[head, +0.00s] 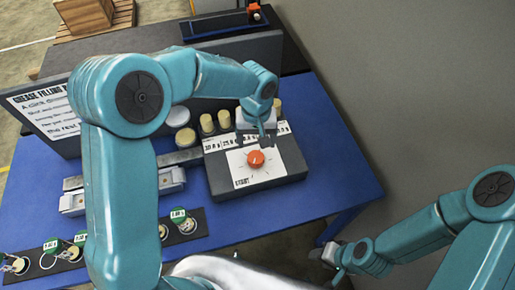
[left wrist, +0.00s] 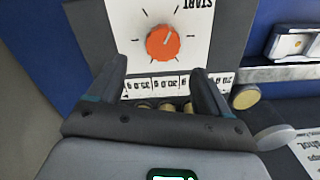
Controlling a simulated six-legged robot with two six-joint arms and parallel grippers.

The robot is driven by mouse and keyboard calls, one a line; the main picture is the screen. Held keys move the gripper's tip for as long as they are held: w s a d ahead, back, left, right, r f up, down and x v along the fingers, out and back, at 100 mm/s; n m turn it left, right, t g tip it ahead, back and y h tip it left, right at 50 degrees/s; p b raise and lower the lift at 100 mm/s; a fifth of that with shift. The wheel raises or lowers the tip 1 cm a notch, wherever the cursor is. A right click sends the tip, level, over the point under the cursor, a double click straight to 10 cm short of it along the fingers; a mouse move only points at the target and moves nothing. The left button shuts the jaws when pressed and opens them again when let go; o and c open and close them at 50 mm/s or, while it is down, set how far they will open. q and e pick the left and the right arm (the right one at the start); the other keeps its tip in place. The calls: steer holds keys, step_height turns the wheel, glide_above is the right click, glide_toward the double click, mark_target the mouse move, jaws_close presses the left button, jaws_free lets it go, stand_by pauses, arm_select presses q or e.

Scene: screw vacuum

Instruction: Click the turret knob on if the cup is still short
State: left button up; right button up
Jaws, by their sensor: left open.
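The orange turret knob (head: 256,158) sits on a white dial plate marked START on a grey box (head: 222,182). In the left wrist view the knob (left wrist: 163,43) carries a pale pointer line and has short tick marks around it. My left gripper (head: 260,137) is at the box, just behind the knob in the head view. In the left wrist view its fingers (left wrist: 159,70) are apart and empty, with the knob beyond the gap. My right gripper (head: 332,262) is low at the right, away from the box. Small cups with green displays, one of them here (head: 185,224), stand on a dark strip.
Gram labels (left wrist: 170,83) and several tan cylinders (head: 206,123) line the box's back. A grease filling sign (head: 45,105) leans at the left, partly hidden by my left arm. A metal fixture (head: 172,179) lies left of the box. Blue table (head: 335,165) is bare at the right.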

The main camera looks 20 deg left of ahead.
mark_target(256, 155)
arm_select(q)
step_height(256, 155, down, 7)
steer(key=shift+s+a+r+p, duration=0.1)
steer(key=shift+r+p, duration=0.05)
steer(key=shift+p, duration=0.25)
steer(key=shift+s+a+r, duration=0.1)
steer(key=shift+s, duration=0.15)
steer(key=shift+w, duration=0.1)
steer(key=c, duration=1)
steer(key=shift+c, duration=0.2)
